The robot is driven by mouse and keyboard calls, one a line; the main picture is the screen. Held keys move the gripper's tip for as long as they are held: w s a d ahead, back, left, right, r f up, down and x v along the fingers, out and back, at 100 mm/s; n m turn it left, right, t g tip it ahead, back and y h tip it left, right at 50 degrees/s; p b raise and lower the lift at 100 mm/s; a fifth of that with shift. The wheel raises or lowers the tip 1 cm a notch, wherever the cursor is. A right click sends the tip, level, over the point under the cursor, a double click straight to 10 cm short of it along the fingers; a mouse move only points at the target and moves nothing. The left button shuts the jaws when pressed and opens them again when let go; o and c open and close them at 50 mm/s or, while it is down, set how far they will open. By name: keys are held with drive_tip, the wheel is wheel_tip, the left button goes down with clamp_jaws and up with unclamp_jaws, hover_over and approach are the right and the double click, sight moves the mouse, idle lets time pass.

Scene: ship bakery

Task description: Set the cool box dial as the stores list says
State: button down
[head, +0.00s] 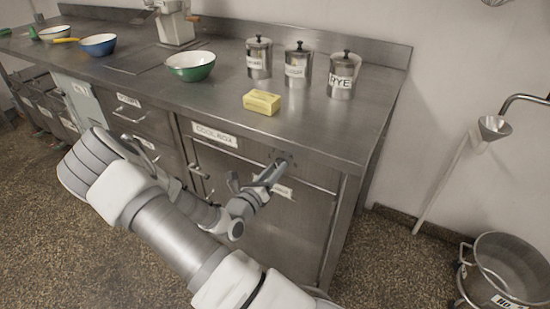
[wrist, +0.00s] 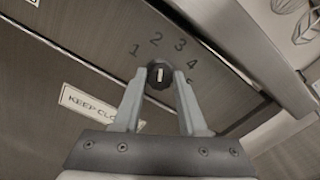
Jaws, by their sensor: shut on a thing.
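The cool box (head: 290,225) is the steel door under the counter's right end. Its dial (wrist: 160,74) is a small dark knob with a pale mark, ringed by the numbers 1 to 5. The mark points up in the wrist view, nearest the 2. My gripper (wrist: 166,76) is shut on the dial, one finger on each side. In the head view my gripper (head: 272,172) is at the top of the door and hides most of the dial. A pale sheet (head: 80,100) hangs on the counter front at left; its writing is too small to read.
The counter (head: 215,100) holds a yellow block (head: 262,102), several labelled canisters including a rye one (head: 343,75), and a green bowl (head: 190,66). A wheeled bin (head: 510,265) stands at right.

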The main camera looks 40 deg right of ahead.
drive_tip(key=shift+f+n+p, duration=0.15)
drive_tip(key=shift+n+p, duration=4.35)
drive_tip(key=shift+n, duration=0.5)
drive_tip(key=shift+c, duration=2.4)
unclamp_jaws()
drive_tip(key=v, duration=1.7)
drive_tip(key=shift+a+p, duration=0.25)
drive_tip(key=shift+p, duration=0.05)
